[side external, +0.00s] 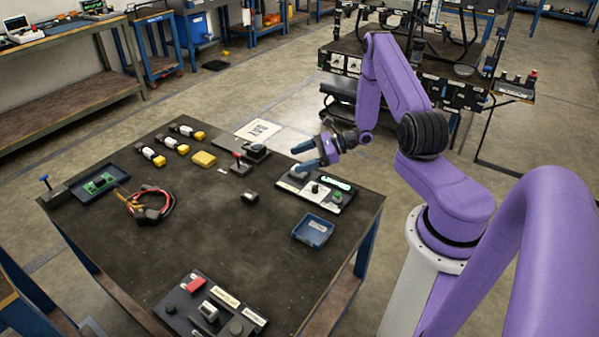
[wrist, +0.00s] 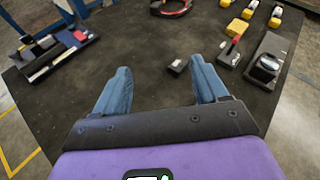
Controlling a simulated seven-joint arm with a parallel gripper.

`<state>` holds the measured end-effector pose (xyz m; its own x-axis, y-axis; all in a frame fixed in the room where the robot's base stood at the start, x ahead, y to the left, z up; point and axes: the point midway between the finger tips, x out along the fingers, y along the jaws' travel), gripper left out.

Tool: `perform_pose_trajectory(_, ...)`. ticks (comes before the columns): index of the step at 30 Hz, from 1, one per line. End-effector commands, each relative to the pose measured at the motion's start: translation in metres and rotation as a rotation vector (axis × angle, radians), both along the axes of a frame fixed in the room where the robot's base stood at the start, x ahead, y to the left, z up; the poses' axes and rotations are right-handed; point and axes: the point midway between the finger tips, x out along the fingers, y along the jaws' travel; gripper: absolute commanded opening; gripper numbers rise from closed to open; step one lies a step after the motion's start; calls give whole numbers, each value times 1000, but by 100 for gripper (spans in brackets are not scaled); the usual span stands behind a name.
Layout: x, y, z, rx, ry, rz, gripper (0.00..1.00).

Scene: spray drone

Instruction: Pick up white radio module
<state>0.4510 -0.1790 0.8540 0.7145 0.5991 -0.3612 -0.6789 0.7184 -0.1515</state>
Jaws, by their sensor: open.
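My gripper (side external: 302,157) is open and empty above the right part of the dark table. No part is clearly marked as the white radio module. A small pale grey-white block (side external: 209,311) on the black board at the near edge looks closest to it, well away from my gripper. In the wrist view that board (wrist: 60,60) is at the upper left.
A black board with a green part (side external: 340,184) lies below my gripper. A blue tray (side external: 325,224) is nearer. The table's centre front is clear.

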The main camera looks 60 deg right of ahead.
Motion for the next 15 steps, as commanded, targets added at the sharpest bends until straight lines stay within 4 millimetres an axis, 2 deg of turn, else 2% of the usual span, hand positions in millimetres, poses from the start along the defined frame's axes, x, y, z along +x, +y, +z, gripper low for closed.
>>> perform_pose_trajectory(1, -6, -20, -14, 26, 15, -105, 72)
perform_pose_trajectory(3, -16, -46, -32, 54, 29, -248, 72)
perform_pose_trajectory(6, -34, -79, -55, 88, 46, -435, 72)
perform_pose_trajectory(10, -57, -108, -80, 119, 65, -621, 72)
perform_pose_trajectory(15, -73, -124, -95, 136, 74, -739, 72)
